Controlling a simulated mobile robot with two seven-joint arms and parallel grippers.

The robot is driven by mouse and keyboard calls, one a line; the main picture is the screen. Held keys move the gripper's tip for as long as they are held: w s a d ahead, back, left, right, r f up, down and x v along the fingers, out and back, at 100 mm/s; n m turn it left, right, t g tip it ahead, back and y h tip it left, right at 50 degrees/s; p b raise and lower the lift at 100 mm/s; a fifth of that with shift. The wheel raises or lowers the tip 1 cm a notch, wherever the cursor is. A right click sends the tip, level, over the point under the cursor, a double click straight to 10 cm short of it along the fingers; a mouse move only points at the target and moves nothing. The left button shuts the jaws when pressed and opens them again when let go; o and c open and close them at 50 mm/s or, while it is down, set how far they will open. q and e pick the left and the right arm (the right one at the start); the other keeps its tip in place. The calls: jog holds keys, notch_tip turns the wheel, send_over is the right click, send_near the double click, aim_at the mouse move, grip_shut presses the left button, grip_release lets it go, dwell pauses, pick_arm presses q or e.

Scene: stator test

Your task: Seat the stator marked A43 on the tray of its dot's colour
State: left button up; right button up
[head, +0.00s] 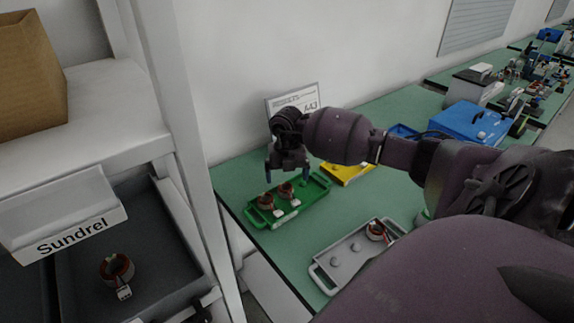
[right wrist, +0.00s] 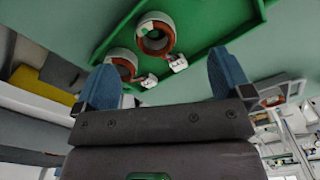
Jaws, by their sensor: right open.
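My right gripper (head: 287,174) is open and empty above the green tray (head: 275,222). Two copper-and-white stators, a left one (head: 266,201) and a right one (head: 286,191), sit on that tray with white tags. In the right wrist view the open fingers (right wrist: 163,68) point towards the green tray (right wrist: 215,30), with a nearer stator (right wrist: 155,37) and another stator (right wrist: 122,64) beyond them. Another stator (head: 376,231) sits on the grey tray (head: 326,270). One more stator (head: 117,268) with a white tag lies in the Sundrel bin. I cannot read any stator's mark. My left gripper is out of view.
A placard (head: 295,100) reading A43 stands behind the green tray. The bin (head: 160,255) is in a white shelf at left. Green table (head: 300,235) is bare between the trays.

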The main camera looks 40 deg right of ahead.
notch_tip(320, 180, up, 11)
dwell(0.5)
jog(key=shift+s+a+f, duration=0.1)
jog(key=shift+f, duration=0.05)
dwell(0.8)
